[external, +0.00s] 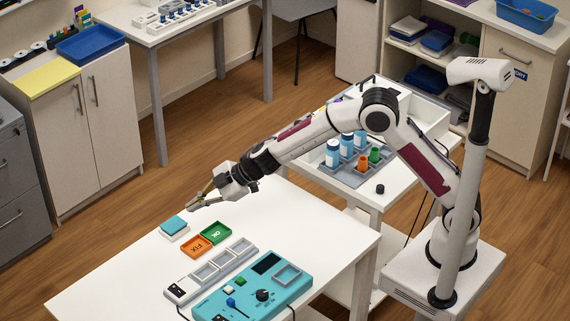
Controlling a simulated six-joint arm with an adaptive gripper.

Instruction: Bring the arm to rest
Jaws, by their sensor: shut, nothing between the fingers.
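My gripper (192,206) is at the end of my outstretched arm, above the far left part of the white table (110,285). Its fingers are shut and empty, pointing left and down. A block with a teal top (174,226) sits on the table just below and left of the fingertips, and a gap seems to lie between them. My arm reaches left from its base at the right of the picture, with its elbow raised.
An orange tray (196,246) and a green tray (216,232) lie near the gripper. A grey slotted strip (210,270) and a teal control box (252,288) are nearer the front. A grey rack (348,170) holds bottles under my forearm. The table's left front is clear.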

